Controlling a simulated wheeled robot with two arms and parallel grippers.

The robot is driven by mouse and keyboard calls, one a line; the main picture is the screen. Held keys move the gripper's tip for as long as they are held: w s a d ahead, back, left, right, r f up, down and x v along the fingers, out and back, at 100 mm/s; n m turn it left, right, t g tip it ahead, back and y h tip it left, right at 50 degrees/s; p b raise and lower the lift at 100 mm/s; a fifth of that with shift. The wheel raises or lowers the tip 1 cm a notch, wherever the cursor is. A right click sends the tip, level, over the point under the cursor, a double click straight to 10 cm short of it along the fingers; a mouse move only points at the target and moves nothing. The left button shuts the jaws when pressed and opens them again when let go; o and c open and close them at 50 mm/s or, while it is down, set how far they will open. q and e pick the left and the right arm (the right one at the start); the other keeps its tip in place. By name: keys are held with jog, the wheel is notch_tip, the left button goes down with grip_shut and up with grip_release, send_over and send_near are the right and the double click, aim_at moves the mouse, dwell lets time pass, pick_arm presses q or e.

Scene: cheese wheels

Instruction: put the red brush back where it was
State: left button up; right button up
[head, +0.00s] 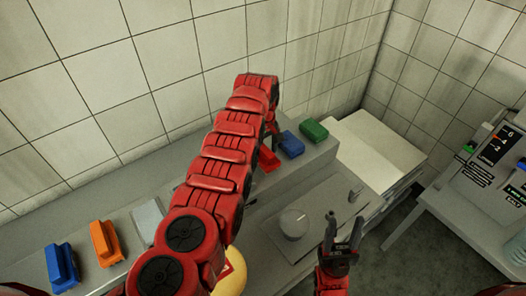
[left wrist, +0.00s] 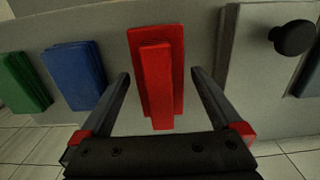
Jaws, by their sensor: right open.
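The red brush (head: 268,159) lies on the grey ledge (head: 325,153) along the wall, left of a blue brush (head: 290,144); my left arm partly covers it in the head view. In the left wrist view the red brush (left wrist: 157,85) sits between the fingers of my left gripper (left wrist: 160,74). The fingers are apart, with a visible gap on each side of the brush. In the head view my left gripper is mostly hidden by its own arm. My right gripper (head: 343,232) is open and empty, over the right part of the lower counter.
A green brush (head: 313,130) lies right of the blue one. Another blue brush (head: 61,268), an orange brush (head: 105,242) and a grey block (head: 147,219) are at the left. A yellow wheel (head: 233,278) is partly hidden by my arm. A scale-like machine (head: 495,150) stands right.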

aim_at(263, 147)
pick_arm(q)
jog(key=shift+r, duration=0.35)
notch_tip(263, 147, up, 9)
jog(key=b, duration=0.3)
jog(key=shift+a+r+p, duration=0.1)
jog(key=shift+r+p, duration=0.55)
jog(key=shift+r, duration=0.1)
jog(key=shift+r+p, duration=0.3)
jog(key=shift+r, duration=0.3)
jog(key=shift+f, duration=0.1)
